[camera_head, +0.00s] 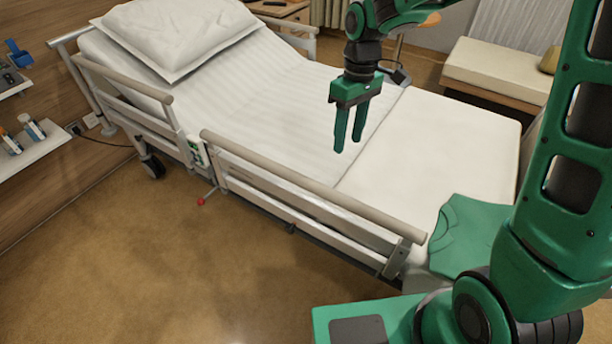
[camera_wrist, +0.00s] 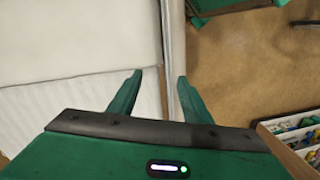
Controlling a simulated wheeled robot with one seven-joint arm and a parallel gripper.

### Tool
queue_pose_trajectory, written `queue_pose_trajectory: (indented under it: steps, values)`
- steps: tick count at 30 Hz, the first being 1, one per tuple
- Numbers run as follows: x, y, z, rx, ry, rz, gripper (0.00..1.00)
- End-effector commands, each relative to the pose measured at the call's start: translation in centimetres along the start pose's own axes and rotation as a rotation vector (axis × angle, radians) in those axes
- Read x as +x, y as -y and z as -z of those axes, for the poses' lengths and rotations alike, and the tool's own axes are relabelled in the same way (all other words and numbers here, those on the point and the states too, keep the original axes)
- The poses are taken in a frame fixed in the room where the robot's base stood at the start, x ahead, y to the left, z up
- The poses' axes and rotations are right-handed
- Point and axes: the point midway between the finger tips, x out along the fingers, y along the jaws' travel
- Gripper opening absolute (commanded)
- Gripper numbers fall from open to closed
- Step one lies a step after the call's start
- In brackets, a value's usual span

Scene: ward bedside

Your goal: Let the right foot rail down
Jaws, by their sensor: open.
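The bed's foot rail (camera_head: 310,187) on the near side is up, a beige top bar over pale lower bars, running along the mattress edge. A red knob (camera_head: 201,201) on a short lever sticks out low beside the rail's head-side end. My gripper (camera_head: 348,145) is open and empty, pointing down. In the head view it appears over the mattress, apart from the rail. In the wrist view my gripper (camera_wrist: 160,76) has its fingers spread, with the bed's near edge and a rail strip (camera_wrist: 173,40) passing below between them. The knob cannot be made out there.
The near head rail (camera_head: 125,90) is also up, with a control panel (camera_head: 197,150) at its end. The mattress (camera_head: 450,130) is bare apart from a pillow (camera_head: 180,32). Shelves (camera_head: 38,143) with small items stand at left. Floor (camera_head: 150,255) beside the bed is clear.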

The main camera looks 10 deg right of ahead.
Motion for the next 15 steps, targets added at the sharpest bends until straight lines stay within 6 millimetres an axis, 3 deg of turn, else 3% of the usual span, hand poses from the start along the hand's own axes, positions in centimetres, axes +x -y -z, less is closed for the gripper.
queue_pose_trajectory:
  steps: [1,3,6,15]
  values:
    - [1.0,1.3,1.9,-0.061,0.002,0.019,0.45]
    - [1.9,2.8,3.9,-0.131,-0.001,0.041,0.45]
    - [2.8,4.4,5.8,-0.197,-0.004,0.064,0.45]
    - [5.1,5.8,6.9,-0.245,-0.005,0.082,0.45]
